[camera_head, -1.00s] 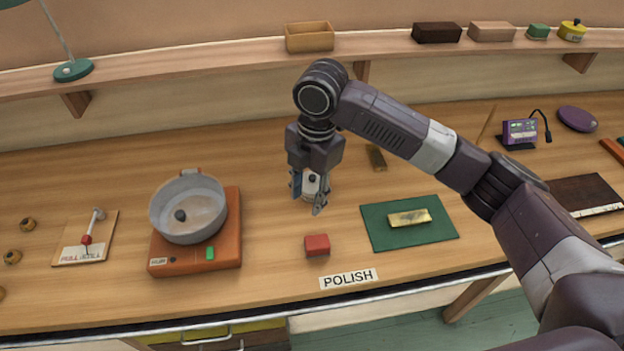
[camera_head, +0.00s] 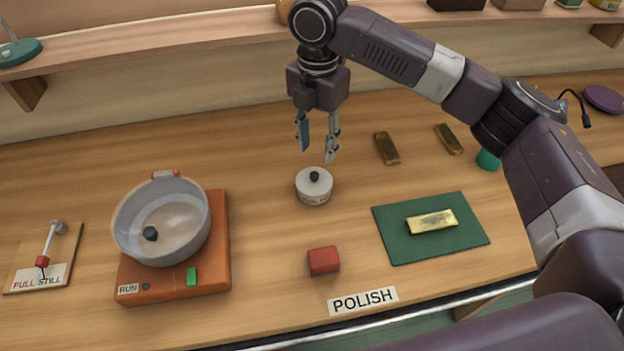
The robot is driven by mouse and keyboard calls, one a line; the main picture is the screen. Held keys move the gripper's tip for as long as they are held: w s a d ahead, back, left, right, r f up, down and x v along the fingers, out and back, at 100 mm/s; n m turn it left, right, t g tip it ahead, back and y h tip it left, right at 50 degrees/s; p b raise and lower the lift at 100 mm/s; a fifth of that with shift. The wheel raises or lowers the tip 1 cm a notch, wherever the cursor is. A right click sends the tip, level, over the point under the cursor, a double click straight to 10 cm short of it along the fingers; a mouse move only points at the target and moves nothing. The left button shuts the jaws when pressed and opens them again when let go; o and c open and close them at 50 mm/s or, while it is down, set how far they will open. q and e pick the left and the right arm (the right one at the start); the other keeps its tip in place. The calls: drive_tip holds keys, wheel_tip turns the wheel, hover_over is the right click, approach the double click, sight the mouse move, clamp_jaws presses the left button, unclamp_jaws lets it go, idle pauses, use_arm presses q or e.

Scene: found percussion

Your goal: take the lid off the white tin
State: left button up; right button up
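The white tin (camera_head: 314,193) stands upright on the wooden bench, near the middle. Its lid (camera_head: 304,180), with a small black knob (camera_head: 314,176), appears to sit on top of it. My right gripper (camera_head: 317,154) points down just above and behind the tin in the picture. Its two fingers are apart with nothing between them, and they look clear of the knob. My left gripper is out of view.
A red block (camera_head: 323,261) lies in front of the tin. A green mat (camera_head: 400,248) with a gold bar (camera_head: 432,221) is right. Two brownish bars (camera_head: 386,148) (camera_head: 448,139) and a green object (camera_head: 488,160) lie behind.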

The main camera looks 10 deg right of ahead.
sight(315, 174)
drive_tip(key=shift+w+f, duration=0.4)
drive_tip(key=shift+f, duration=0.35)
drive_tip(key=shift+w+f+b, duration=0.25)
drive_tip(key=shift+b, duration=0.05)
drive_tip(key=shift+w+f, duration=0.1)
drive_tip(key=shift+f, duration=0.3)
drive_tip(key=shift+s+f+p, duration=0.25)
drive_tip(key=shift+f+p, duration=0.15)
drive_tip(key=shift+f, duration=0.3)
wheel_tip(315, 174, down, 5)
drive_tip(key=shift+s+a+f+p, duration=0.1)
drive_tip(key=shift+p, duration=0.65)
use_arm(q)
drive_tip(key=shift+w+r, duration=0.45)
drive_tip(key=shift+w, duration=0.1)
use_arm(e)
drive_tip(key=shift+c, duration=0.7)
clamp_jaws()
